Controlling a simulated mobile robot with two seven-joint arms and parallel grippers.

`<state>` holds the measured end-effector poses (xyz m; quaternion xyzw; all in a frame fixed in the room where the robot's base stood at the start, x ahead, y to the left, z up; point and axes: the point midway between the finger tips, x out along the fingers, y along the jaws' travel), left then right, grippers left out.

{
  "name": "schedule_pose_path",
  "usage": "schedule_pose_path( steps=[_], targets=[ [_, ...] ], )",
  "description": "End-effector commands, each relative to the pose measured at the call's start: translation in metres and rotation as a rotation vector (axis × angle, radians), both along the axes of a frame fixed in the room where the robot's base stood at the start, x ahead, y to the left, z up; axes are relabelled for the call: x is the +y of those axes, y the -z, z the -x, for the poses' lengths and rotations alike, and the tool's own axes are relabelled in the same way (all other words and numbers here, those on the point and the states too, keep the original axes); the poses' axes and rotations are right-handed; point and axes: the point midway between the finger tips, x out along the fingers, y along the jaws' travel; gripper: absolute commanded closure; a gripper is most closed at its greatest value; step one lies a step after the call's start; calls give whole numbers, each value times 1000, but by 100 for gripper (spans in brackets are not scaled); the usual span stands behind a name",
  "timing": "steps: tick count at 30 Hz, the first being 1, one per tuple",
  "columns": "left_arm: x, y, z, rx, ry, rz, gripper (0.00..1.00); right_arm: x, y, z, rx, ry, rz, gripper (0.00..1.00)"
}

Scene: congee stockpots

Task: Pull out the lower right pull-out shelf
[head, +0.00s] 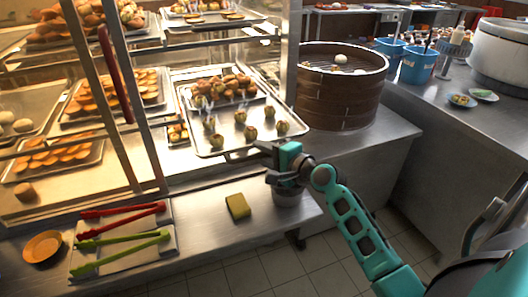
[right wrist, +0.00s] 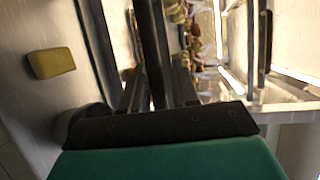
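The lower right pull-out shelf (head: 215,147) is a metal tray in the glass case, holding several small round pastries and, behind them, a smaller tray of buns. Its front edge sticks out past the case front, over the counter. My right gripper (head: 266,150) is at this front edge, right of its middle. In the right wrist view the fingers (right wrist: 158,88) stand close on either side of a dark bar (right wrist: 148,40), which looks like the shelf's front edge or handle. The exact contact is hard to see. My left gripper is not in view.
A yellow-green sponge (head: 238,206) lies on the counter below the shelf. Red and green tongs (head: 122,240) rest on a tray at the left, beside an orange plate (head: 42,246). A bamboo steamer (head: 340,88) stands right of the case. Tiled floor is open in front.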

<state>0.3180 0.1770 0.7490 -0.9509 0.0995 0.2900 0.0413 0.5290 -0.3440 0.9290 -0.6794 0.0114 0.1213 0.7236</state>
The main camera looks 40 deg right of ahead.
Motion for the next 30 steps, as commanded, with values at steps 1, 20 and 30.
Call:
schedule_pose_path(
  steps=[1,20,30],
  targets=[
    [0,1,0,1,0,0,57,2,9,2,21,-5,-4,67],
    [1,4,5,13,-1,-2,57,0,3,4,8,-1,-1,58],
    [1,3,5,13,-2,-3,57,-9,-6,58,11,-2,0,58]
  ],
)
